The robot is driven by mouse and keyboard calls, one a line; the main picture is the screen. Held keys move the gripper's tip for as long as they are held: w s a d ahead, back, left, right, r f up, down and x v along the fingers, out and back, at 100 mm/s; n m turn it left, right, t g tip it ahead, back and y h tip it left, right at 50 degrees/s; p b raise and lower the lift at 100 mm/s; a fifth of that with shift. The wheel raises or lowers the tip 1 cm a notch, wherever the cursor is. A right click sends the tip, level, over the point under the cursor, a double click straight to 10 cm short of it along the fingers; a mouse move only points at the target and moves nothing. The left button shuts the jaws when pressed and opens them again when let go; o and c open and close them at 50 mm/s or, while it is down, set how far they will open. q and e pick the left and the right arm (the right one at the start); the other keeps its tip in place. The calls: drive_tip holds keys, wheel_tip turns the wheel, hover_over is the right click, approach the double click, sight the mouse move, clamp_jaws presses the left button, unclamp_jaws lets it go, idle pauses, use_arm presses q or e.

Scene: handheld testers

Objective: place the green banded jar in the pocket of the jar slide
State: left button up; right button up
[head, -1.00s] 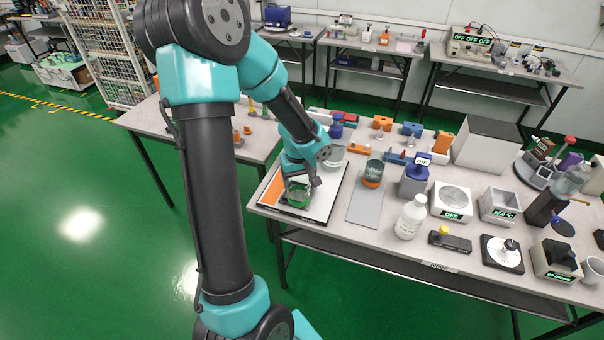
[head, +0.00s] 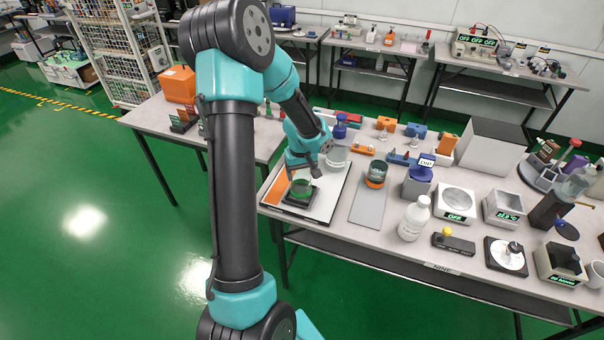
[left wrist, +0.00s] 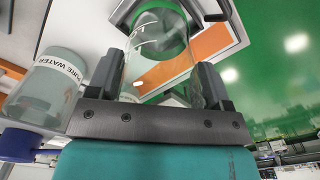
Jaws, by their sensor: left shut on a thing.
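The green banded jar (head: 301,188) is clear glass with a green band. It stands over the black jar slide (head: 299,200) on the white board at the table's left end. My left gripper (head: 304,172) is shut on the jar from above. In the left wrist view the jar (left wrist: 158,65) sits between the two dark fingers of the gripper (left wrist: 155,80). The pocket is mostly hidden by the jar, and I cannot tell whether the jar's base rests in it. My right gripper is not in view.
A clear beaker (head: 337,158), marked "PURE WATER" in the left wrist view (left wrist: 45,88), stands close beside the gripper. An orange-banded jar (head: 376,174) stands on a grey plate (head: 369,207) to the right. A white bottle (head: 414,217) is farther right.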

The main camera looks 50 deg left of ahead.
use_arm(q)
drive_tip(key=shift+f, duration=0.3)
drive_tip(key=shift+f, duration=0.1)
drive_tip(key=o, duration=1.1)
drive_tip(key=shift+c, duration=0.2)
wheel_tip(320, 180, up, 12)
